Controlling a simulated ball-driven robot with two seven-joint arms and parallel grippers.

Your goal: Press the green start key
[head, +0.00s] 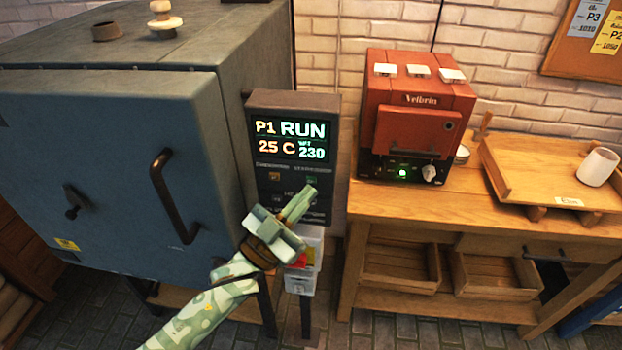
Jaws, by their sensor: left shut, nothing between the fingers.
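The control panel (292,100) is a dark box on the right side of the big blue-grey kiln (110,140). Its lit display (290,138) reads "P1 RUN", "25 C" and a set value of 230. Below the display is a row of small keys: an orange one (274,176) at left and the green start key (311,180) at right. My left gripper (302,200) is shut and empty, with its tips just below the green key in the picture. I cannot tell whether they touch the panel. The gripper hides part of the lower keys and print. My right gripper is out of view.
The kiln door has a black handle (172,195) left of my arm. A red small kiln (415,120) stands on a wooden bench (390,205) at right, with a wooden tray (520,175) and a white mug (597,167).

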